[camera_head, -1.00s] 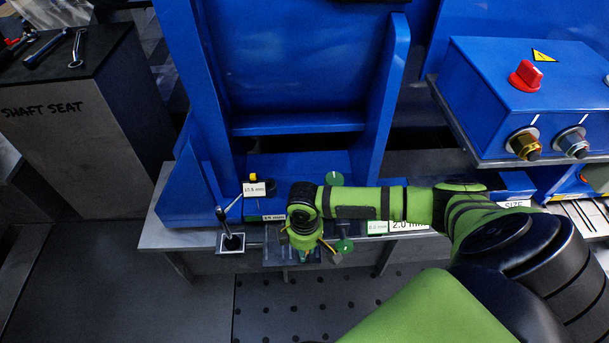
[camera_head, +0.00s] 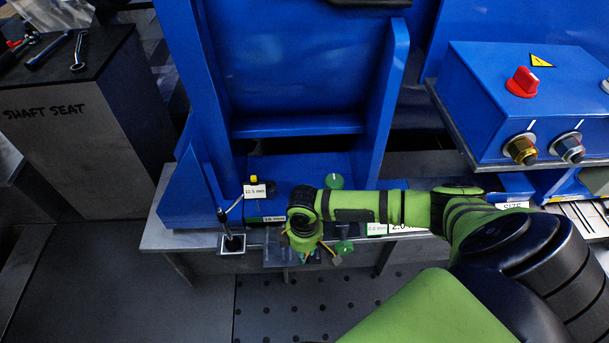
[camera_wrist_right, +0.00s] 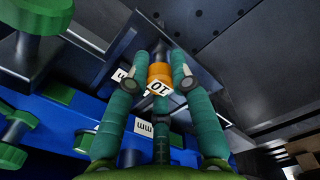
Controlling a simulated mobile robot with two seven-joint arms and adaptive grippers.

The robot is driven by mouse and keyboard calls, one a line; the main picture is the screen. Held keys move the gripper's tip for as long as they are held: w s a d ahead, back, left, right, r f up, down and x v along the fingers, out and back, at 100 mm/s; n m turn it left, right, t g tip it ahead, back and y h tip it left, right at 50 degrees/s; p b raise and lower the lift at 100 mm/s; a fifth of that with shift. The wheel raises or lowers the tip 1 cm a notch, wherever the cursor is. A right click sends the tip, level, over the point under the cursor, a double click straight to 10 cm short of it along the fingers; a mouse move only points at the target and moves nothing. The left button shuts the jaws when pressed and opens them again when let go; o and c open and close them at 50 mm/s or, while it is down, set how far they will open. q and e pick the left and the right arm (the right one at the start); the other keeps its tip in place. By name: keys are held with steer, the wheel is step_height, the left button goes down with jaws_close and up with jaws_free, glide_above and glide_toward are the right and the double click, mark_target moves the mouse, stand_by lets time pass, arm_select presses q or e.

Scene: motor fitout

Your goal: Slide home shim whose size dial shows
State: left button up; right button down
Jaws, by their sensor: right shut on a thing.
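My right gripper (camera_head: 305,250) points down at the front edge of the grey bench, below the blue machine frame. In the right wrist view its teal fingers (camera_wrist_right: 163,72) are shut on an orange piece (camera_wrist_right: 158,70). A white tag reading "10" (camera_wrist_right: 159,88) sits at this piece; any further text on it is hidden. In the head view the arm hides the held piece. A small label (camera_head: 274,219) and a "10.5 mm" tag (camera_head: 255,191) are left of the gripper. Other size labels (camera_head: 377,229) are to its right, partly covered by my arm. My left gripper is out of view.
A black lever (camera_head: 230,235) stands close left of the gripper. Green knobs (camera_head: 334,181) sit behind and beside it. A blue control box (camera_head: 530,110) with a red knob stands at right. The shaft seat block (camera_head: 80,120) is at far left. Perforated floor lies in front.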

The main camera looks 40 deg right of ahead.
steer(key=shift+f, duration=0.25)
steer(key=c, duration=1)
jaws_free()
step_height(320, 180, up, 8)
steer(key=shift+f, duration=0.25)
